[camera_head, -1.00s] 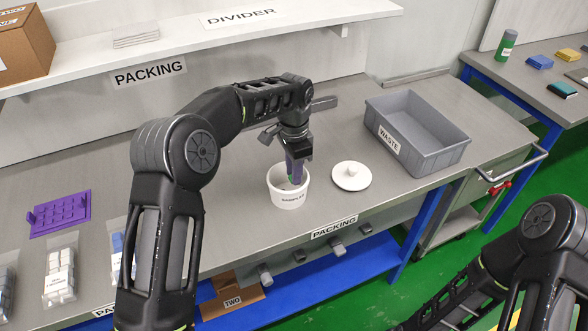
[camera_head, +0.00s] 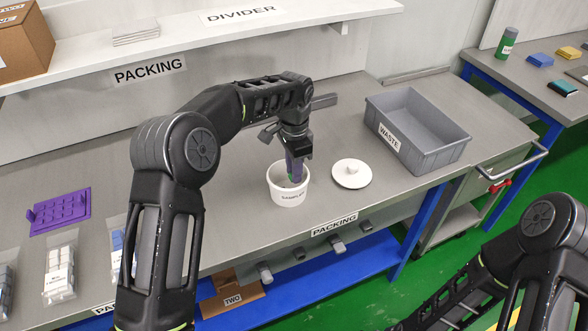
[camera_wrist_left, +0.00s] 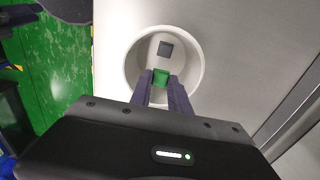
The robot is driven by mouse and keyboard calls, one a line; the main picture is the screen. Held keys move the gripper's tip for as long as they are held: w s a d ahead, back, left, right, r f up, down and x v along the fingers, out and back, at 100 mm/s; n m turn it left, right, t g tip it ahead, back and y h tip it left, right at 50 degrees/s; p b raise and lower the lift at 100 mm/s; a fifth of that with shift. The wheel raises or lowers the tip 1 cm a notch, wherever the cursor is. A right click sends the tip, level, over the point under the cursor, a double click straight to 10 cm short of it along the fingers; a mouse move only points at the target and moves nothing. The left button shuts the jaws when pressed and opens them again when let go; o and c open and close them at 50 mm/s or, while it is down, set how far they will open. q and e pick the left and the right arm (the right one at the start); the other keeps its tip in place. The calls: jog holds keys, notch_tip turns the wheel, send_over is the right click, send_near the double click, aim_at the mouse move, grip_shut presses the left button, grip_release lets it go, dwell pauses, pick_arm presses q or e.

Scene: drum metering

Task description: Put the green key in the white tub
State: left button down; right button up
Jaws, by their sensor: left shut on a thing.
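The white tub (camera_head: 289,197) stands open on the grey bench, with a label on its front. It also shows in the left wrist view (camera_wrist_left: 198,68). My left gripper (camera_head: 294,179) points down into the tub's mouth. Its purple fingers are shut on the green key (camera_wrist_left: 160,77), which shows between the fingertips over the tub's inside. A small dark grey square (camera_wrist_left: 165,48) shows inside the tub, beyond the key. Most of the key is hidden by the fingers. My right arm is at the lower right; its gripper is out of view.
A round white lid (camera_head: 351,176) lies right of the tub. A grey waste bin (camera_head: 424,157) stands further right. A purple rack (camera_head: 58,213) and bagged parts (camera_head: 60,271) lie at the left. A shelf (camera_head: 180,42) runs behind.

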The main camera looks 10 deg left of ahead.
pick_arm(q)
jog(key=shift+f+b, duration=1.5)
jog(key=shift+f, duration=1)
dwell(0.8)
jog(key=c, duration=1.1)
grip_release()
jog(key=shift+c, duration=0.2)
notch_tip(320, 180, up, 8)
jog(key=shift+f+b, duration=0.1)
jog(key=shift+b, duration=0.45)
jog(key=shift+d, duration=0.1)
